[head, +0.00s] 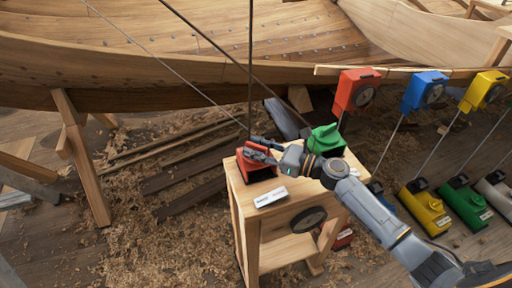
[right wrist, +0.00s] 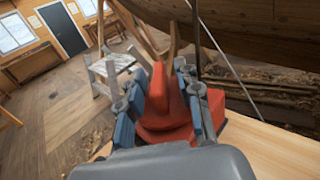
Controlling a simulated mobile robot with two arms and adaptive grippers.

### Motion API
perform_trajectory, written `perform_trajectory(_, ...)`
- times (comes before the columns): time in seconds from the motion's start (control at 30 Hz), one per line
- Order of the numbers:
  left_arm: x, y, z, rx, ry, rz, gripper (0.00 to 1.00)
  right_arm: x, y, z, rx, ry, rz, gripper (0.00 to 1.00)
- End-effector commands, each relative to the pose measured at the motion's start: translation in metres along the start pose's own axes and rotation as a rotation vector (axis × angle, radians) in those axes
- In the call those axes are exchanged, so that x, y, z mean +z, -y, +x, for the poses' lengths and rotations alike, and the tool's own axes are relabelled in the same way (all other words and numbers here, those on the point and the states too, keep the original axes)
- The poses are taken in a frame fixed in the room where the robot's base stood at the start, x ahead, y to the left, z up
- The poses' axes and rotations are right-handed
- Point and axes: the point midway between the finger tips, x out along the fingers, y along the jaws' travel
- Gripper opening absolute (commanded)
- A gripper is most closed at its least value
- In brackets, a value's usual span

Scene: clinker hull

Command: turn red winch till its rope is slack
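The red winch (head: 254,170) sits on the left part of a wooden stand's top (head: 238,194). My right gripper (head: 262,149) reaches it from the right, at its upper side. In the right wrist view the red winch (right wrist: 165,125) lies between my two blue-grey fingers (right wrist: 163,85). The fingers stand wide apart, one on each side of its upper red part; firm contact cannot be made out. Thin straight ropes (head: 250,60) run up from around the winch towards the hull; which one belongs to it is unclear. My left gripper is not in view.
A green winch (head: 326,138) stands close by on the stand, beside my right arm. A white label (head: 271,196) lies in front. Red (head: 350,95), blue (head: 422,95) and yellow (head: 480,92) gauge boxes hang at right. The wooden hull (head: 170,80) spans the back.

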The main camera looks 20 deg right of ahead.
Motion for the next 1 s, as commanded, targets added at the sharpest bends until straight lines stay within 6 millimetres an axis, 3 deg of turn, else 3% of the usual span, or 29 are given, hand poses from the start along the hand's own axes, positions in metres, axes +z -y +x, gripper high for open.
perform_trajectory(0.17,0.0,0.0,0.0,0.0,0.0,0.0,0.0,-0.002,0.0,-0.022,-0.001,-0.003,0.002,0.34)
perform_trajectory(0.4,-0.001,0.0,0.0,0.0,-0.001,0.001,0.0,-0.002,0.0,-0.074,-0.001,-0.005,0.002,0.34)
perform_trajectory(0.6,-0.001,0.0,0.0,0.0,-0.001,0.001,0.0,-0.002,0.0,-0.106,0.001,-0.003,0.003,0.34)
perform_trajectory(1.0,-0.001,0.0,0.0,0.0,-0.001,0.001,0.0,0.0,0.0,-0.119,0.002,-0.001,-0.001,0.34)
